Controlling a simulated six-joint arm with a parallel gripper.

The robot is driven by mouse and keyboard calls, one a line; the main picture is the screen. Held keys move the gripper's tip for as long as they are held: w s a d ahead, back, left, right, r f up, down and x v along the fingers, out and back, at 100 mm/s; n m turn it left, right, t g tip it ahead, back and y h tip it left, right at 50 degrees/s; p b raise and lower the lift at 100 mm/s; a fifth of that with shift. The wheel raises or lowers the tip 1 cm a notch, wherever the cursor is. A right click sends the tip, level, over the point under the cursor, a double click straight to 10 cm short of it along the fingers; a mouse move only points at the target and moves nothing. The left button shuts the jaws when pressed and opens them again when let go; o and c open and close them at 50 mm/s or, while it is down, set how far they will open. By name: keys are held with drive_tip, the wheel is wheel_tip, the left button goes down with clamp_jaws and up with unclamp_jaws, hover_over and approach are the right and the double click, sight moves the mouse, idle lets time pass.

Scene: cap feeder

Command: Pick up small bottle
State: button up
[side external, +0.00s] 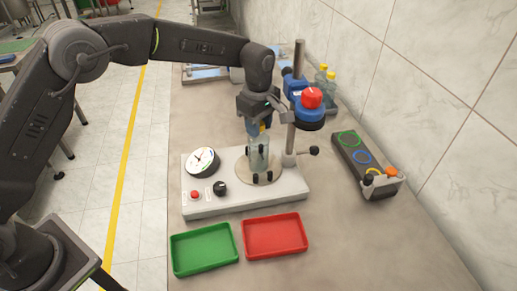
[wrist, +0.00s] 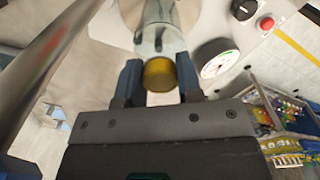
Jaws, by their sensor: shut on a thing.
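The small bottle (side external: 258,155) is clear with a yellow cap and stands upright on the round plate of the white machine (side external: 290,190), among small black pegs. In the wrist view its yellow cap (wrist: 159,75) sits between the two fingers, with the clear body beyond it. My gripper (side external: 258,130) comes down from above and is shut on the bottle at its top; it also shows in the wrist view (wrist: 160,85). The cap is largely hidden by the fingers in the side view.
A post with a blue head and red knob (side external: 311,98) stands close right of my gripper. A dial gauge (side external: 203,162) is at left. A green tray (side external: 204,248) and red tray (side external: 275,236) lie in front. A dark cap feeder (side external: 360,158) is at right. More bottles (side external: 331,84) stand behind.

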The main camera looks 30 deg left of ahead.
clamp_jaws()
drive_tip(key=shift+r, duration=0.15)
